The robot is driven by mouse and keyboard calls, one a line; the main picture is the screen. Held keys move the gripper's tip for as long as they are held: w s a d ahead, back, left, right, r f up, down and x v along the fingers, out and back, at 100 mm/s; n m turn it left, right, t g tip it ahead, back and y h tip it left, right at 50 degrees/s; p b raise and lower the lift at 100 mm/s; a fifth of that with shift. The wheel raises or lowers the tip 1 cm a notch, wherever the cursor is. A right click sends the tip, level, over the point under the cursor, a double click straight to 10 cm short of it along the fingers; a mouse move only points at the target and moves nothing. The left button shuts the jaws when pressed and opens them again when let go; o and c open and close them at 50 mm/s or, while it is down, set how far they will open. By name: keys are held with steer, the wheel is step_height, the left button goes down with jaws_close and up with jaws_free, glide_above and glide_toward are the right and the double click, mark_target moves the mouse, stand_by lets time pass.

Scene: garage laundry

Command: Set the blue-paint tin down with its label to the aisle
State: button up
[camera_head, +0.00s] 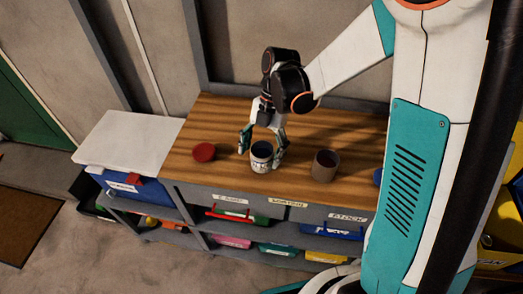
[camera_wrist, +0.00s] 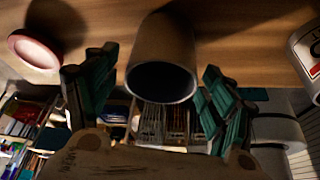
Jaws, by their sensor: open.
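A tin with a white label and dark blue-looking top (camera_head: 261,158) stands upright on the wooden bench top near its front edge. In the head view its pale label with dark marks faces the aisle side. My gripper (camera_head: 262,152) reaches down from above with its fingers apart, one at each side of the tin.
A red round lid or tin (camera_head: 204,152) is to the left. A blue item (camera_head: 378,176) is partly hidden by my body. Labelled bins (camera_head: 232,215) fill the shelves below.

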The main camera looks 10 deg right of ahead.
mark_target(268, 155)
steer(key=p+v, duration=0.4)
steer(key=v, duration=0.8)
steer(key=s+d+r+m+t+h, duration=0.1)
steer(key=s+d+r+m+t, duration=0.2)
steer(key=s+m, duration=0.4)
steer(key=s+d+r+m+t+h, duration=0.2)
steer(key=s+r+m+t, duration=0.4)
steer(key=m, duration=1.5)
steer(key=shift+s+d+t, duration=0.6)
steer(key=shift+d+t, duration=0.1)
steer(key=shift+t, duration=0.2)
steer(key=shift+f+b, duration=0.5)
steer(key=shift+f, duration=0.05)
